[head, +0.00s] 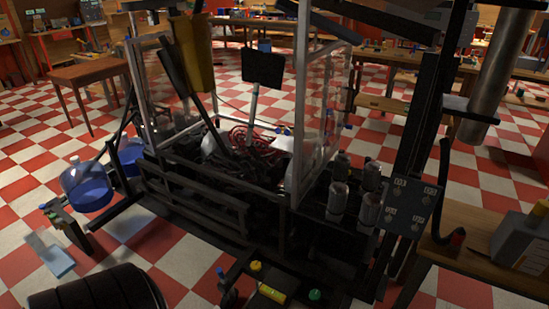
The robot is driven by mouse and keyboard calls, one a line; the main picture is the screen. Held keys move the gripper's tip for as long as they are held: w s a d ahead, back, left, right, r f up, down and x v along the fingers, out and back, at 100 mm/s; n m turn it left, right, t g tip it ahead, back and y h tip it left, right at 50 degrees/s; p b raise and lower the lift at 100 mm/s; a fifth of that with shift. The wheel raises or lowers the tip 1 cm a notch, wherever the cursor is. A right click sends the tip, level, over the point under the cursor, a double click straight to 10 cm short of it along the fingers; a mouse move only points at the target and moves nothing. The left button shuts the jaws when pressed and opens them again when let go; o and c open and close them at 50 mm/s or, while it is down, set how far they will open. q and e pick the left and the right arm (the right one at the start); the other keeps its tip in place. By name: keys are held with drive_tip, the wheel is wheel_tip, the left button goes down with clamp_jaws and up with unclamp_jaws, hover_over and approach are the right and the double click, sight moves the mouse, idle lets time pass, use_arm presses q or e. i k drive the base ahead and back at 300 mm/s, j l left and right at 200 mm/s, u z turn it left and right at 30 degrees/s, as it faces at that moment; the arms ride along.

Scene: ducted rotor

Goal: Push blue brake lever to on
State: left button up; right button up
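A dark frame machine (200,190) with clear panels stands in the middle of the head view. At its lower front is a dark control panel with a small blue-topped lever (221,273) at its left end, possibly the blue brake lever. The lever is small and dark, so I cannot tell its on or off position. A yellow knob (256,266), a yellow cylinder (271,294) and a green knob (315,294) are to its right. I cannot make out either of my grippers in this view.
A black ribbed round object (95,290) is at the bottom left. A blue-filled clear bottle (87,188) stands left of the machine. Metal canisters (338,202) are on its right. A wooden table (460,262) is at the right edge.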

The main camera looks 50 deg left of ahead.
sight(224, 280)
drive_tip(key=u, duration=2)
